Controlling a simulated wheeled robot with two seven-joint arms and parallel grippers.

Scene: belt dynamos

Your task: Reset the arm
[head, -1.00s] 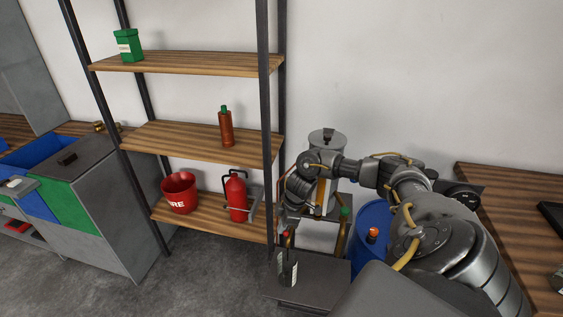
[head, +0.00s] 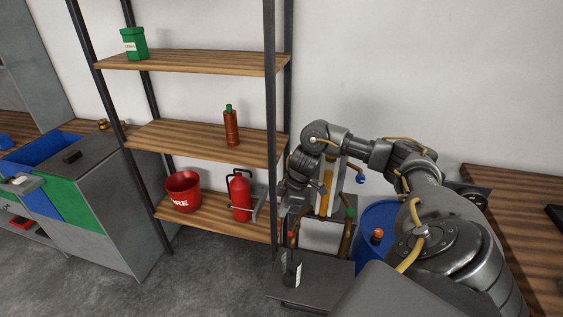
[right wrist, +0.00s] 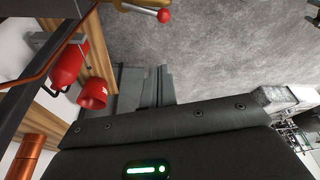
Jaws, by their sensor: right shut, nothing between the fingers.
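My right arm (head: 380,155) comes in from the right and is bent, with its wrist hanging down beside the shelf's right post. My right gripper (head: 284,208) points down above a low dark stand (head: 315,278). It is shut and empty; in the right wrist view its dark fingers (right wrist: 152,86) show beyond the gripper body. A dark bottle-like object (head: 291,268) stands on the low stand below the gripper, apart from it as far as I can tell. My left gripper is in no view.
A shelf rack (head: 195,140) holds a green container (head: 134,44), a brown bottle (head: 231,128), a red bucket (head: 183,192) and a red extinguisher (head: 240,196). A blue barrel (head: 376,222) and a wooden table (head: 505,205) are at the right. Yellow pipework with a blue knob (head: 361,179) is close behind my wrist.

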